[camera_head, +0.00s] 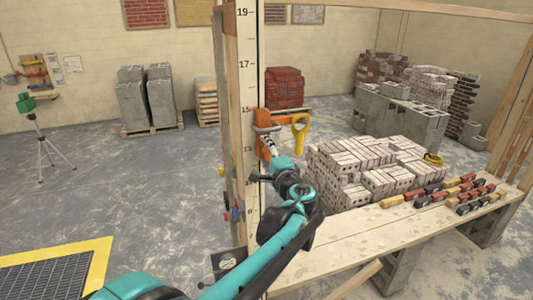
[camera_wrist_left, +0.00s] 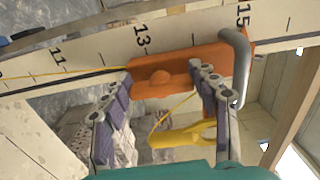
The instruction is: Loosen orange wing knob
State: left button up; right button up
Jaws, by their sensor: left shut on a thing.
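The orange wing knob (camera_wrist_left: 160,79) has a round boss in its middle and lies across the face of the upright board with the numbered scale, near mark 13 in the left wrist view. My left gripper (camera_wrist_left: 163,86) has one finger at each end of the orange part and is shut on it. In the head view the orange fitting (camera_head: 262,121) shows on the board, with my left gripper (camera_head: 269,147) at its lower edge, which hides part of it. A grey bent bar (camera_wrist_left: 238,68) sits beside the orange part. My right gripper is not in view.
The numbered board (camera_head: 247,70) stands upright. A yellow handle (camera_head: 299,132) hangs just right of the fitting, and a thin yellow line (camera_wrist_left: 175,109) runs near my fingers. Pale bricks (camera_head: 360,165) and a wooden bench (camera_head: 375,240) stand to the right. Floor at left is mostly open.

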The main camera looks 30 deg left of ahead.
pick_arm(q)
jog(key=o, duration=1.2)
jog(key=shift+c, duration=0.2)
jog(key=v, duration=1.2)
